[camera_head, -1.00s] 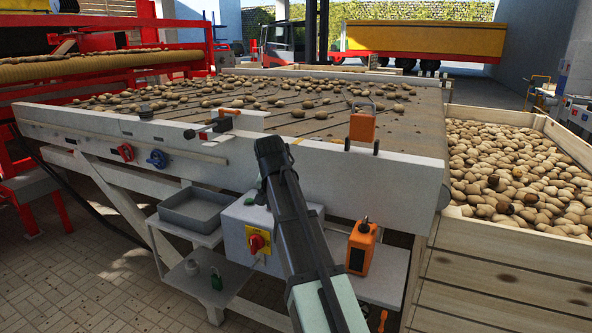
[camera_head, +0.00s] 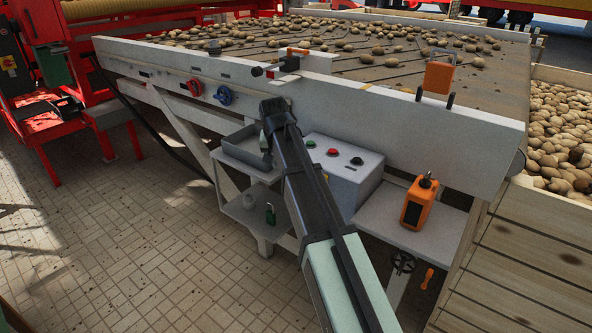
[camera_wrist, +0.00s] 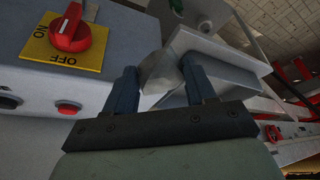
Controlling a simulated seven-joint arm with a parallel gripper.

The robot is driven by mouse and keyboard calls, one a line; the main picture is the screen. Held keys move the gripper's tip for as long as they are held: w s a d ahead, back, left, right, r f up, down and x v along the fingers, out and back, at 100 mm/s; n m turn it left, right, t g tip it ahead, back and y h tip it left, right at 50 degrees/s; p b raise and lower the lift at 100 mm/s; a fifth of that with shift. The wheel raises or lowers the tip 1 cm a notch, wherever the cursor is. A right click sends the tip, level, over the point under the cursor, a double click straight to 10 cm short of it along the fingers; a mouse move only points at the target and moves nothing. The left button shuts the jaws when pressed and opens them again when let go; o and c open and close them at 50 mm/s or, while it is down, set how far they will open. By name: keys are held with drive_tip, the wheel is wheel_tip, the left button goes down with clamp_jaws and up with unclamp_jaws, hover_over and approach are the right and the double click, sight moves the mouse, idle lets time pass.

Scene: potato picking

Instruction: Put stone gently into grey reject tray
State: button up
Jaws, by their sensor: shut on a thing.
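The grey reject tray (camera_head: 238,158) sits on a small shelf at the front of the sorting table, and my arm hides its right end. My gripper (camera_head: 265,145) is at the tray's right end in the head view. In the wrist view, my gripper (camera_wrist: 160,66) is shut on a pale grey stone (camera_wrist: 158,76), held between its two dark fingers. The tray's light grey wall (camera_wrist: 228,52) shows just past the fingers, up and to the right. I cannot tell whether the stone touches the tray.
A grey control box (camera_head: 342,170) stands right of the tray; its red switch (camera_wrist: 70,32) is close to my left finger in the wrist view. A green padlock (camera_head: 270,214) is on the shelf below. Potatoes lie on the table above.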

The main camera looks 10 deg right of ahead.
drive_tip(key=w+a+r+m, duration=0.1)
drive_tip(key=w+a+r, duration=0.1)
drive_tip(key=w, duration=1)
drive_tip(key=w+a+r+m+h, duration=0.1)
drive_tip(key=w+a, duration=0.3)
drive_tip(key=w, duration=0.8)
drive_tip(key=shift+a+r+m, duration=0.25)
drive_tip(key=shift+r+m, duration=0.15)
drive_tip(key=shift+r, duration=0.1)
drive_tip(key=shift+f, duration=0.15)
wheel_tip(320, 180, down, 5)
drive_tip(key=shift+f, duration=0.1)
drive_tip(key=o, duration=1.3)
